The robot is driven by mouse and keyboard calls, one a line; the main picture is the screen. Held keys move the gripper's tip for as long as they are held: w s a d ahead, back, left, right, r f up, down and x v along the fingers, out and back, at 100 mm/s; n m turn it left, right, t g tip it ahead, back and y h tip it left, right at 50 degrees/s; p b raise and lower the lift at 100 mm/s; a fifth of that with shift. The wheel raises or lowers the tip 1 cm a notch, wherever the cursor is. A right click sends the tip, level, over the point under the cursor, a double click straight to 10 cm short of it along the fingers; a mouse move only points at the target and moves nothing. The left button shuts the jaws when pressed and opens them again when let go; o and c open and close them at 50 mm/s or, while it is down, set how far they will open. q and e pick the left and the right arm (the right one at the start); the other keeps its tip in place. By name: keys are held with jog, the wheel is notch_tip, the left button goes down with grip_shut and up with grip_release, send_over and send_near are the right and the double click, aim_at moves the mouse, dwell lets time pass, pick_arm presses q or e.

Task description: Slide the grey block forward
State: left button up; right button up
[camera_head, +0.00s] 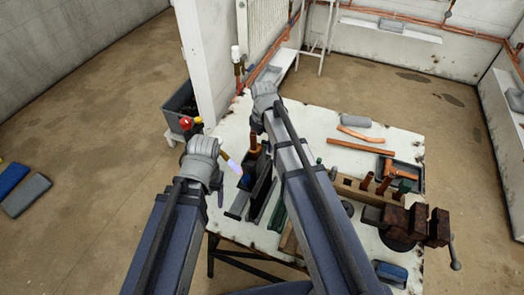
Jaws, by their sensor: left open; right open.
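A grey block (356,120) lies on the white worktable (318,128) near its far edge, to the right of my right gripper. Another grey block-like piece (270,74) shows just beyond my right gripper, partly hidden by it; I cannot tell whether they touch. My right gripper (263,92) is open over the far left corner of the table. My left gripper (203,144) is open near the table's left side, apart from both grey pieces.
A dark bin (181,105) stands left of the table, beside a white wall end. A wooden tool rack (348,188), a rusty vise (405,224) and a blue piece (390,271) crowd the table's right and near side. Blue and grey slabs (27,195) lie on the left floor.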

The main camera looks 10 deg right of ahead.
jog(key=shift+f, duration=0.6)
jog(key=shift+r, duration=0.1)
grip_shut()
dwell(1.0)
